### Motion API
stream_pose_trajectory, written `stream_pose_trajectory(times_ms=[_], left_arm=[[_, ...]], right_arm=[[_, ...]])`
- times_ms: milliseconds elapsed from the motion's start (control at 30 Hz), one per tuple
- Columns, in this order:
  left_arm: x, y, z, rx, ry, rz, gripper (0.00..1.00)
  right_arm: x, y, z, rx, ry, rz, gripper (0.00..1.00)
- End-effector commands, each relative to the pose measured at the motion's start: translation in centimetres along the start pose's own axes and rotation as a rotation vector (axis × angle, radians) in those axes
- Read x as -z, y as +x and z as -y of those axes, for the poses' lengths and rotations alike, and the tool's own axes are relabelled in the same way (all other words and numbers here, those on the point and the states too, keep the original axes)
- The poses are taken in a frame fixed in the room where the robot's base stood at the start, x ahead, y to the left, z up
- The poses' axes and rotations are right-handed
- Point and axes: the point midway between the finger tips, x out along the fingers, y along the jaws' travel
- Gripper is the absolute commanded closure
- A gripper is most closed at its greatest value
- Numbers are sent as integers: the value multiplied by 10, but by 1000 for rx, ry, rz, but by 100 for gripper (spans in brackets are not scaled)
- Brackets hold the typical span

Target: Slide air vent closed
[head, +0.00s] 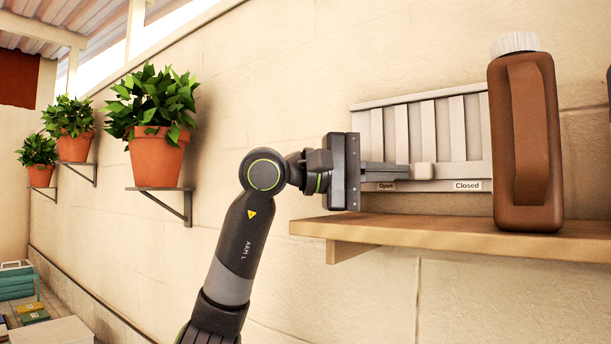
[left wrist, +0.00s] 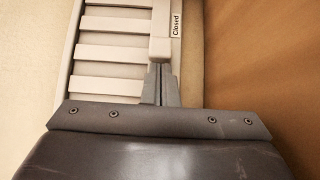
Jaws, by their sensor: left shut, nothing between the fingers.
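The air vent (head: 458,128) is a pale grey slatted panel on the wall. Its small square slider knob (head: 423,171) is on the lower rail, between the "Open" label (head: 386,187) and the "Closed" label (head: 467,186). My left gripper (head: 408,174) is shut and empty, with its fingertips at the knob's left side. In the left wrist view the closed fingers (left wrist: 160,70) meet the knob (left wrist: 159,48) end-on, seemingly touching; the "Closed" label (left wrist: 176,25) lies beyond. The vent's right end is hidden behind a bottle in the head view. My right gripper is not in view.
A brown bottle (head: 525,140) with a white cap stands on the wooden shelf (head: 440,236), in front of the vent's right end. The shelf runs just below my left gripper. Potted plants (head: 157,155) on wall brackets are at the left, clear of the arm.

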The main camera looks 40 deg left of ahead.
Motion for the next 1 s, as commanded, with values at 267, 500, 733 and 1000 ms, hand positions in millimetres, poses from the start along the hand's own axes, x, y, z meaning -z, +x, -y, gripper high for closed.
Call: stream_pose_trajectory(times_ms=[267, 500, 733, 1000], left_arm=[[1, -54, 4, -3, 2, -8, 100], [2, -104, 4, -3, -1, -9, 100], [2, -146, 3, -4, -1, -8, 100], [2, -165, 1, -3, -1, -5, 100]], right_arm=[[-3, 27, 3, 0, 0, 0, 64], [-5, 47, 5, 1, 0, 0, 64], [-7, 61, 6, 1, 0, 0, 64], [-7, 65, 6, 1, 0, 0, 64]])
